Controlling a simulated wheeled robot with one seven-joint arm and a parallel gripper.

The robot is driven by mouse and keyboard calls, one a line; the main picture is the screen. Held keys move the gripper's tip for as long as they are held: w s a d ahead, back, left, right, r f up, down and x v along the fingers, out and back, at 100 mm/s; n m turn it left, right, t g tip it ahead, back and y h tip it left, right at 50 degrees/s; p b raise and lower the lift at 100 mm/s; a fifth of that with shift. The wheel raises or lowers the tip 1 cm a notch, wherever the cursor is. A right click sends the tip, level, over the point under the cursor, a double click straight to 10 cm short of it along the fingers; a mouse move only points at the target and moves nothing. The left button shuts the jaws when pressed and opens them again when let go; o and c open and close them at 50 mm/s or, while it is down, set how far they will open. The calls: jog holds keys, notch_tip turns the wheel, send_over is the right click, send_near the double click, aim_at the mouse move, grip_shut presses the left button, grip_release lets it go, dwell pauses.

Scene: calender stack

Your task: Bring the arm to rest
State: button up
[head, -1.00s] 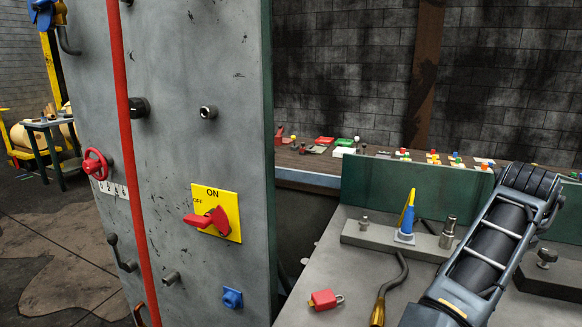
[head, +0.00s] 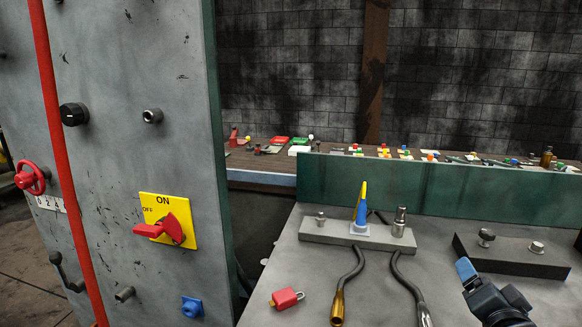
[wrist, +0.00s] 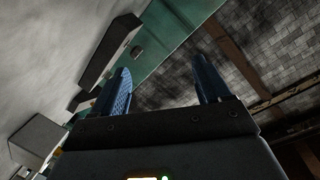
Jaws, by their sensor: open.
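My gripper (head: 468,275) shows at the lower right of the head view, with one blue finger pointing up and left over the grey bench (head: 300,256). In the wrist view my gripper (wrist: 163,82) has its two blue fingers wide apart with nothing between them. The fingers point toward the green back panel (wrist: 175,45) and the block wall, seen tilted. The rest of my arm is mostly out of the head view.
A dark block with two knobs (head: 510,256) lies near my gripper. A red padlock (head: 286,298), two hoses and a fixture bar (head: 335,232) are on the bench. A grey machine panel (head: 110,120) with a red-handled yellow switch (head: 168,222) stands left. Small items line the rear table.

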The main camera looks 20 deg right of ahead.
jog(key=s+a+f+n+y, duration=0.1)
jog(key=s+a+n, duration=0.1)
jog(key=s+a+f+n+t+y, duration=0.1)
jog(key=s+a+n, duration=0.1)
jog(key=a, duration=0.1)
jog(key=s+a+f+n+y, duration=0.1)
jog(key=s+a+f+n, duration=0.1)
jog(key=shift+s+a+f+t+y, duration=0.1)
jog(key=shift+s+a+t+y, duration=0.2)
jog(key=shift+s, duration=0.05)
jog(key=s+a+r+n+y, duration=0.2)
jog(key=s+a+n+y, duration=0.4)
jog(key=s+a, duration=1.4)
jog(key=s+n, duration=0.3)
jog(key=shift+s+r, duration=0.2)
jog(key=shift+r, duration=0.2)
